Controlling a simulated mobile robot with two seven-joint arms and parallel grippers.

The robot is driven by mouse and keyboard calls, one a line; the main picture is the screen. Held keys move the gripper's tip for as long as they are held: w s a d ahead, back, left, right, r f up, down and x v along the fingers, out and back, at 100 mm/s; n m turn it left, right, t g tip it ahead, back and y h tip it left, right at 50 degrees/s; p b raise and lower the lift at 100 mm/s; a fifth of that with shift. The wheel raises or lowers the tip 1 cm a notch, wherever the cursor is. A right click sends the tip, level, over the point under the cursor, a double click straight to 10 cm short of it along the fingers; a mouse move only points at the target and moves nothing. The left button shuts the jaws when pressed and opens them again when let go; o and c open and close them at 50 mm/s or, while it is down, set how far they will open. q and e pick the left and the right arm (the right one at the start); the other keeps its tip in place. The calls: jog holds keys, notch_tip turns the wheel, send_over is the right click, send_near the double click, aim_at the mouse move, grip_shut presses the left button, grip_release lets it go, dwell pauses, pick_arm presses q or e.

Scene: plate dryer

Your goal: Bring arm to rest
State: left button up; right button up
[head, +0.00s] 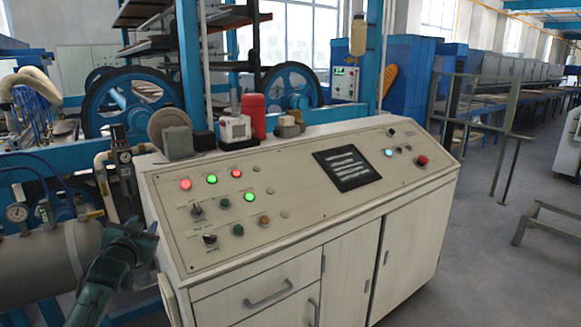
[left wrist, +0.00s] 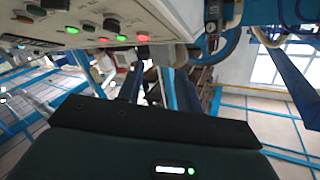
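My left arm comes in at the lower left of the head view, and its dark gripper (head: 130,229) is beside the left end of the control console (head: 330,225). In the left wrist view two dark fingers (left wrist: 158,88) stand apart with a gap between them, and I see nothing held. The console's panel, with lit red and green lamps, shows at the top of the left wrist view (left wrist: 165,20). My right gripper is in neither view.
A grey tank (head: 45,258) with gauges and pipes stands left of the arm, close by. A red cylinder (head: 254,114) and small boxes sit along the console's back edge. Blue machinery (head: 408,75) stands behind. Open floor (head: 475,255) lies to the right.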

pick_arm(q)
jog(key=s+d+f+m+g+h, duration=0.1)
jog(key=s+d+f+h, duration=0.1)
jog(key=s+d+f, duration=0.55)
jog(key=s+d+f+g+h, duration=0.2)
jog(key=s+d+f, duration=0.2)
jog(key=s+f, duration=0.55)
jog(key=s+d+f+g, duration=0.1)
jog(key=s+d+f, duration=0.2)
jog(key=s, duration=0.4)
jog(key=s+d+f+g+h, duration=0.1)
jog(key=s+d+f, duration=0.2)
jog(key=s, duration=0.5)
jog(key=s+d+f+g, duration=0.1)
jog(key=s+d+f, duration=0.2)
jog(key=s, duration=0.4)
jog(key=shift+s+d+n+h, duration=0.3)
jog(key=shift+d+n+h, duration=0.1)
jog(key=shift+d, duration=0.35)
jog(key=shift+f, duration=0.1)
